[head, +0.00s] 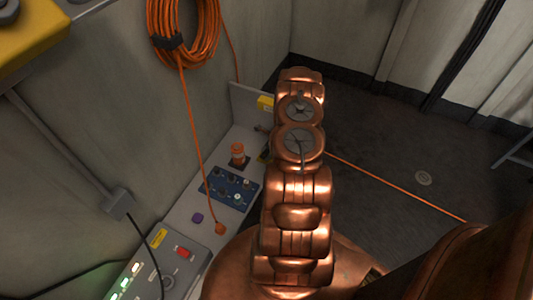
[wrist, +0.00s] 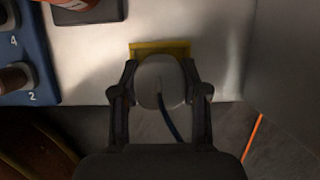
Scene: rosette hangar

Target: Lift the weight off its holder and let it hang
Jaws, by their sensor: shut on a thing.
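The weight (wrist: 153,82) is a pale grey rounded piece with a dark blue cord running down from it, in the wrist view. My gripper (wrist: 160,92) is shut on it, one dark finger on each side. A yellow holder (wrist: 160,46) shows just behind the weight, at the edge of a pale shelf. I cannot tell whether the weight still touches the holder.
A blue panel with knobs (head: 229,189) and an orange cylinder (head: 238,155) stand on the shelf (head: 182,232), left of my arm. A pale upright panel (head: 245,104) closes its far end. An orange cable (head: 400,189) crosses the dark floor at right, which is mostly clear.

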